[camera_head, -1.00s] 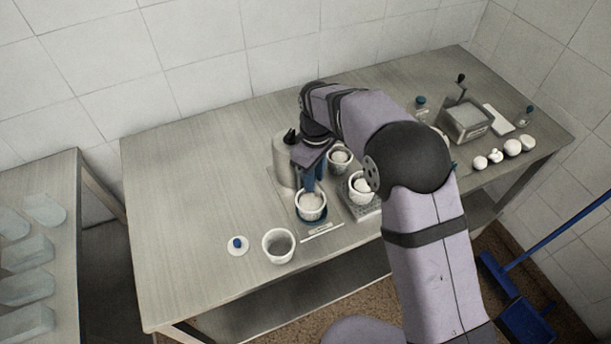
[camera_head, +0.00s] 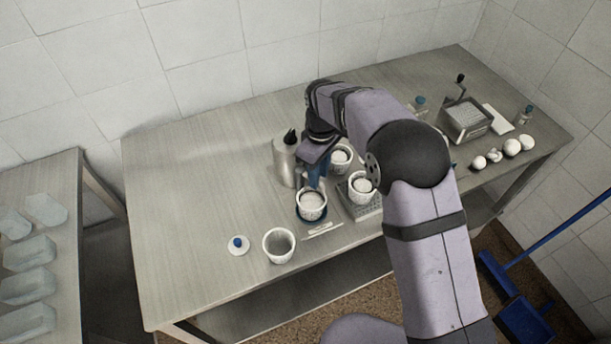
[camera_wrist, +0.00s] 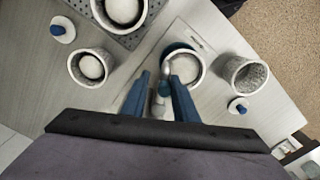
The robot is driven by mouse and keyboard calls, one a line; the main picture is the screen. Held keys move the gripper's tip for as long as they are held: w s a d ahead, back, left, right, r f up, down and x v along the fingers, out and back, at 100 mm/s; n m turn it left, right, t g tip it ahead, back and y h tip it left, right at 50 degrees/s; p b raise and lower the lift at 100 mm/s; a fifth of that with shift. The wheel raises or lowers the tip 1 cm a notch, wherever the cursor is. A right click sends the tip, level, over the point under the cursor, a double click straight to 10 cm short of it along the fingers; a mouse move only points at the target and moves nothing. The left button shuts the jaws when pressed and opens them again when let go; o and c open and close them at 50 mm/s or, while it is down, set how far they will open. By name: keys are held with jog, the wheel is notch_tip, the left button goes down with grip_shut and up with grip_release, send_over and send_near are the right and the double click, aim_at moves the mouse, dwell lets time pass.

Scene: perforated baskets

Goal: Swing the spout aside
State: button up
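A metal dispenser (camera_head: 284,162) with a black handle on top stands upright near the middle of the table. In the wrist view its grey spout (camera_wrist: 162,88) lies between the blue fingers of my gripper (camera_wrist: 159,78), nearer the right finger. The fingers are apart, with gaps beside the spout; whether one touches it is not clear. In the head view my gripper (camera_head: 316,175) is just right of the dispenser and hides the spout. A white basket (camera_head: 312,205) with white contents stands upright on a dark blue round base below the gripper.
Filled baskets (camera_head: 340,158) (camera_head: 362,188) stand right of the gripper, one on a perforated tray (camera_head: 366,210). An empty basket (camera_head: 278,246) and blue-knobbed lid (camera_head: 238,245) are at front left; a card (camera_head: 323,231) lies nearby. The table's left is clear.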

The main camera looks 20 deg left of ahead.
jog(key=shift+w, duration=0.15)
jog(key=shift+w+d+p, duration=0.15)
jog(key=shift+w+p, duration=0.25)
jog(key=shift+w, duration=0.45)
jog(key=shift+w+p, duration=0.45)
jog(key=shift+w, duration=0.3)
jog(key=shift+o, duration=0.2)
jog(key=shift+w+a+p, duration=0.5)
jog(key=shift+w+a, duration=0.05)
jog(key=shift+w+a+r, duration=0.15)
jog(key=shift+a, duration=0.05)
dwell(0.4)
